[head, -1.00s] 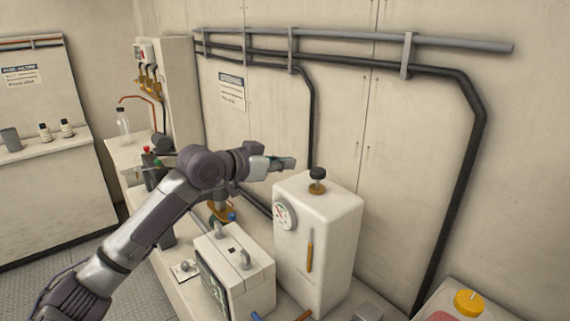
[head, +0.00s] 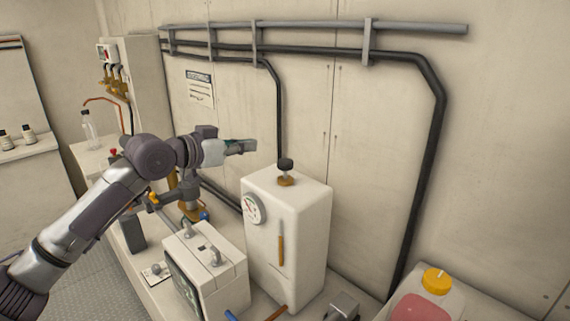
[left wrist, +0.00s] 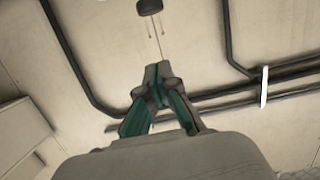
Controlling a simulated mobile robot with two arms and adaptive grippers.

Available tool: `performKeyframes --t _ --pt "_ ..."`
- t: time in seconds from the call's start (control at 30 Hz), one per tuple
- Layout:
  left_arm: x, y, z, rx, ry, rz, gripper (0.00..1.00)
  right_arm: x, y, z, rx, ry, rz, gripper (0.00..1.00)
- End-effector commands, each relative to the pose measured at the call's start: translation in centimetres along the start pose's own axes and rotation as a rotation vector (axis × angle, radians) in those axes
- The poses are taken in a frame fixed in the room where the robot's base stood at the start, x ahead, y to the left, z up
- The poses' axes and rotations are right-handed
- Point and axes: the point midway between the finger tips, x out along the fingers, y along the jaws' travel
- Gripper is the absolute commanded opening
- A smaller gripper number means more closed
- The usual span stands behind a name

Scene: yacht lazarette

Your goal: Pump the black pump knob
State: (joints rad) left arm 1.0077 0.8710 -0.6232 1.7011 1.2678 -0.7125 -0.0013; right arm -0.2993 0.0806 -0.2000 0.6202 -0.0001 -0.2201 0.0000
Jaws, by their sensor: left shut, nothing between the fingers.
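The black pump knob (head: 285,164) stands upright on a brass collar on top of a white tank (head: 290,235) with a round gauge. The knob also shows at the top edge of the left wrist view (left wrist: 149,6). My left gripper (head: 254,146) is left of the knob and a little higher in the head view, apart from it. In the left wrist view its green-padded fingers (left wrist: 157,66) are together with nothing between them. My right gripper is not in view.
A white box with two handles (head: 204,270) stands in front of the tank. Black pipes (head: 430,160) run along the wall behind. A jug with a yellow cap (head: 436,281) is at the lower right. A clear bottle (head: 90,128) stands at the far left.

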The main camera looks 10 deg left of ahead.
Motion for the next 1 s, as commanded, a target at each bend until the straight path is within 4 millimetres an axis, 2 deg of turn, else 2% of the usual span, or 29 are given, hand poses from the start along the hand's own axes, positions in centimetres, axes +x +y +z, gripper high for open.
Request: performKeyframes --t 0.2,0.33,0.47,0.8,0.9,1.0 --pt "0.1 0.0 -0.1 0.0 -0.001 0.0 0.0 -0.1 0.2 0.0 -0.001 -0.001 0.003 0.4" --pt "0.9 0.0 -0.2 -0.001 -0.001 0.001 0.0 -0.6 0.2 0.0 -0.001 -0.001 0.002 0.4" --pt "3.0 0.1 -0.4 -0.003 -0.002 0.003 0.0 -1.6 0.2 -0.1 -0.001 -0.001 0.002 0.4" --pt "10.2 0.1 -0.4 -0.002 -0.003 0.001 0.0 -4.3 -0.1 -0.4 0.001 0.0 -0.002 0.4" --pt "10.5 0.0 1.6 -0.002 -0.007 -0.001 0.0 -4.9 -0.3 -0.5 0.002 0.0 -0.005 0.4" --pt "10.7 0.0 2.7 0.0 -0.004 -0.001 0.0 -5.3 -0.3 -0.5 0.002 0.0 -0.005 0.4"
